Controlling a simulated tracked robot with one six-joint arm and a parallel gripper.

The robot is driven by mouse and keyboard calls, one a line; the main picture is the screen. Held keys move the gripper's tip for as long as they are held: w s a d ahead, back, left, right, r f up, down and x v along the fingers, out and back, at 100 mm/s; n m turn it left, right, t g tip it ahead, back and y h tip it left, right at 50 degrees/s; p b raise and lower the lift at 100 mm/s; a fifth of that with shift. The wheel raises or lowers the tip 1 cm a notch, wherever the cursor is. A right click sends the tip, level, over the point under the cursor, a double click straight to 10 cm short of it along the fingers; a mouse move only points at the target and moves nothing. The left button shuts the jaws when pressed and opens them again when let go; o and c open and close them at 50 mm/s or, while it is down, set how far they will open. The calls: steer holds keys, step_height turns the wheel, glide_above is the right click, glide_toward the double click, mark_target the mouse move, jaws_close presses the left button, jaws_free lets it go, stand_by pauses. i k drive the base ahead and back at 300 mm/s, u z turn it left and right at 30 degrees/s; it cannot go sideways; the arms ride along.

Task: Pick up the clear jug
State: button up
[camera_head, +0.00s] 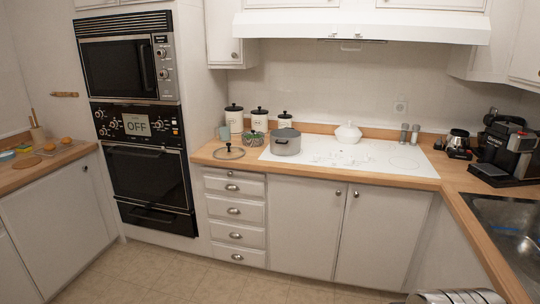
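A small glass jug or carafe (457,139) with dark parts stands on the wooden counter at the right, beside the black coffee machine. It is the only clear jug-like thing I can make out, and it is small in the view. It looks upright. My gripper's fingers do not show. A silver ribbed shape (456,297) at the bottom edge is cut off, and I cannot tell what it is.
The coffee machine (507,150) stands right of the jug, and a sink (505,232) lies in front. A white cooktop (370,158) holds a grey pot (286,143) and a white lidded dish (348,133). Two shakers stand behind. The floor (245,284) is clear before the drawers.

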mark_target(224, 127)
steer(key=u, duration=0.3)
steer(key=i, duration=1.5)
steer(key=u, duration=0.6)
steer(key=i, duration=0.9)
steer(key=u, duration=0.5)
steer(key=i, duration=1.45)
steer(key=u, duration=0.35)
